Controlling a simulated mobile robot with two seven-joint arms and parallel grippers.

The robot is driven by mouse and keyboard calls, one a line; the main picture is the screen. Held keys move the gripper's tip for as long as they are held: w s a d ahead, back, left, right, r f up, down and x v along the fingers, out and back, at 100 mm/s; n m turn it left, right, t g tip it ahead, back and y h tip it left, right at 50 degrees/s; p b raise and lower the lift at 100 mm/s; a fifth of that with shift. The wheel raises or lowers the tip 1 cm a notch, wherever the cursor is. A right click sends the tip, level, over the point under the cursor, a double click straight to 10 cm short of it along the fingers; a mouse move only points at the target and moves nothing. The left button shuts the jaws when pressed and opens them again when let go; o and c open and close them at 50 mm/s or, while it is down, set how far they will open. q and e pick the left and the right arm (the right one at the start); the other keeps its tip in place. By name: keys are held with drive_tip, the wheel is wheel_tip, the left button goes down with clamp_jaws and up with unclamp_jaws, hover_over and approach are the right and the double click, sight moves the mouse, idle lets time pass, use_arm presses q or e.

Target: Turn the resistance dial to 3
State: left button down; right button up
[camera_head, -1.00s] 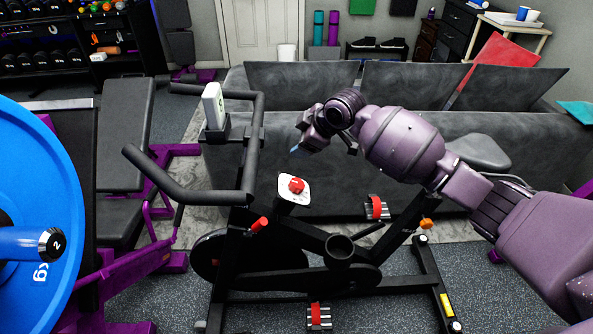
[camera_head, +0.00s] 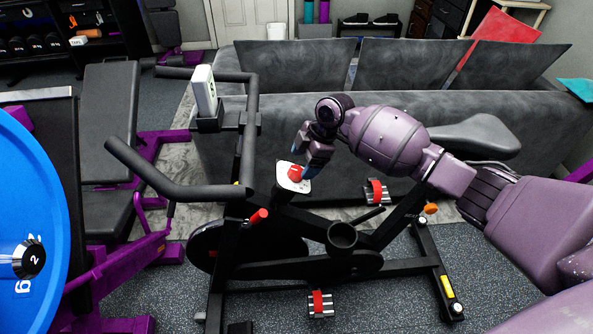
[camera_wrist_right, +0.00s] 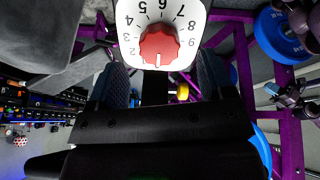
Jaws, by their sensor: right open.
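The resistance dial (camera_head: 287,184) is a white plate with a red knob (camera_head: 295,172) on the exercise bike (camera_head: 264,225). The right wrist view shows the dial face (camera_wrist_right: 128,20) with printed numbers, 2 to 9 readable, and its red knob (camera_wrist_right: 159,45). A pale mark on the knob points to the bottom of that picture, away from 3, which is at the left. My right gripper (camera_head: 309,167) is at the dial's right side, partly over it. Its fingers (camera_wrist_right: 162,82) are apart with nothing between them, just short of the knob. My left gripper is out of view.
Black handlebars (camera_head: 180,190) rise left of the dial, with a white device (camera_head: 204,90) mounted on them. A grey sofa (camera_head: 410,110) stands behind. A blue weight plate (camera_head: 30,190) is at the left.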

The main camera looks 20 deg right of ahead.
sight(297, 170)
drive_tip(key=x, duration=0.3)
drive_tip(key=shift+a+f+b, duration=0.1)
drive_tip(key=shift+f+b, duration=0.2)
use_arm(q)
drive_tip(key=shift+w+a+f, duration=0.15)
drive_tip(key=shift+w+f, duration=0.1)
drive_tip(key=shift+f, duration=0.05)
use_arm(e)
drive_tip(key=shift+w+a+f, duration=0.1)
drive_tip(key=shift+a+f, duration=0.1)
drive_tip(key=shift+f, duration=0.05)
drive_tip(key=c, duration=0.9)
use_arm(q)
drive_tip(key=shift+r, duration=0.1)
